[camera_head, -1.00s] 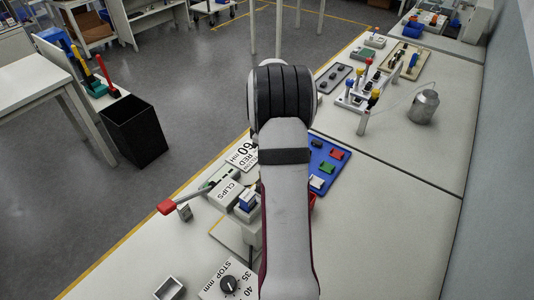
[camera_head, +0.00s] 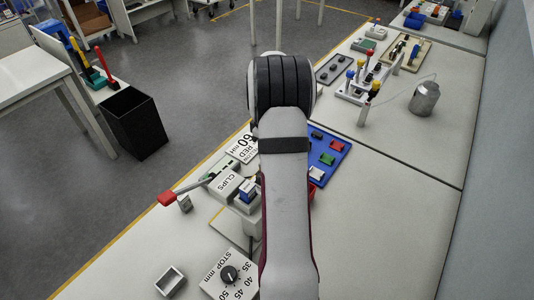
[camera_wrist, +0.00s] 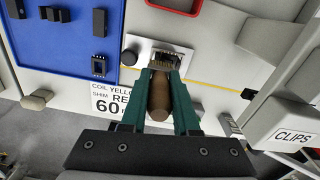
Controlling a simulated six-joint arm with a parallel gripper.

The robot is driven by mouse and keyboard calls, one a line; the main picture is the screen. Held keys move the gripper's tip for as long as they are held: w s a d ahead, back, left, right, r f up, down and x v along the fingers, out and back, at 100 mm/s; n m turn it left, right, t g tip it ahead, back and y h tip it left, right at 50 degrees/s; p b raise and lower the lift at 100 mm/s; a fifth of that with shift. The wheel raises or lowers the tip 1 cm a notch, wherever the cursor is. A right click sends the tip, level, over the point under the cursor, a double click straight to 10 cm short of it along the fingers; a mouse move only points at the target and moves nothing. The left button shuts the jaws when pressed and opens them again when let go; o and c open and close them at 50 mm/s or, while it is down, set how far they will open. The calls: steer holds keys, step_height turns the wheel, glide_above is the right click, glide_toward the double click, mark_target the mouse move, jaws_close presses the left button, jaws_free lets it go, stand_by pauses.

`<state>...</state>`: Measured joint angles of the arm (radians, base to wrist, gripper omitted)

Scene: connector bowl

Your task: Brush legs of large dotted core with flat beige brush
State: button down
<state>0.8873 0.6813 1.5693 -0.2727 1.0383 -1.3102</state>
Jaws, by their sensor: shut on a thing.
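My gripper (camera_wrist: 162,76) has teal fingers and is shut on a brown brush handle (camera_wrist: 158,102) in the wrist view. Just beyond the fingertips is a small beige and dark part at a pale plate (camera_wrist: 146,48); I cannot tell whether it is bristles, the core's legs or both touching. The large dotted core cannot be made out with certainty. In the head view my arm hides the gripper and the brush.
A blue tray (camera_wrist: 72,62) with dark parts lies to the left in the wrist view; it also shows in the head view (camera_head: 334,148). A CLIPS box (camera_wrist: 290,128) stands at right. A rack of colored-handled tools (camera_head: 358,88) and a metal can (camera_head: 424,99) stand farther back.

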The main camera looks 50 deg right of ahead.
steer(key=shift+f, duration=0.45)
stand_by(0.3)
steer(key=shift+a+r, duration=0.1)
steer(key=shift+a, duration=1.1)
steer(key=shift+d, duration=1.2)
steer(key=shift+a, duration=1.2)
steer(key=shift+d, duration=1.2)
steer(key=shift+a, duration=1.2)
